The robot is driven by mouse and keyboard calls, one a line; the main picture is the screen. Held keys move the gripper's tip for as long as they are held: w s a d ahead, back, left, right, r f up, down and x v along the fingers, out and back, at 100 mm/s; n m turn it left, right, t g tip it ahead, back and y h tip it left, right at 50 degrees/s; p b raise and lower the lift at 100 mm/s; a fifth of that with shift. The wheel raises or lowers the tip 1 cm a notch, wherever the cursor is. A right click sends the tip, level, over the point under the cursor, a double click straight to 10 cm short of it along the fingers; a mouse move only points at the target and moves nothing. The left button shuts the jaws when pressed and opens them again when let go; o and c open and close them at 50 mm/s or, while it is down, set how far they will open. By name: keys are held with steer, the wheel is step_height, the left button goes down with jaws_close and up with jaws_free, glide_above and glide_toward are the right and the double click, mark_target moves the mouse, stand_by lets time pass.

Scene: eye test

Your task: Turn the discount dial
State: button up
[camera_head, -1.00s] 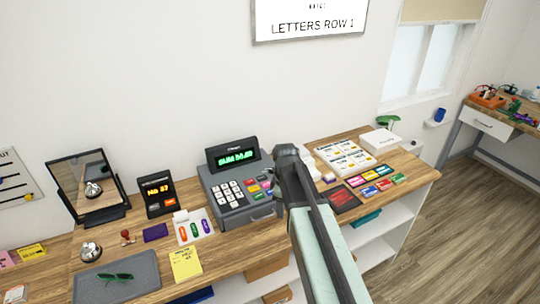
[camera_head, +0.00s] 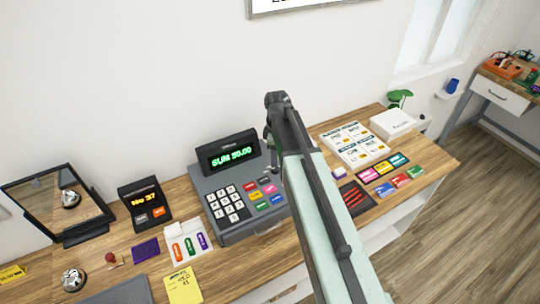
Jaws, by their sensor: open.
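I cannot make out a discount dial in view.
Left of the register are a card with coloured tags (camera_head: 174,233), a small lit display (camera_head: 146,203), a bell (camera_head: 73,279) and a dark-framed mirror (camera_head: 85,232). Right of my arm lie a menu sheet (camera_head: 351,143), coloured cards (camera_head: 383,168) and a white box (camera_head: 393,124).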

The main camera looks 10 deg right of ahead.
mark_target(275, 168)
steer(key=shift+w, duration=0.25)
step_height(275, 168, down, 8)
steer(key=b, duration=0.8)
steer(key=shift+w, duration=0.1)
steer(key=shift+r, duration=0.1)
steer(key=shift+r, duration=0.1)
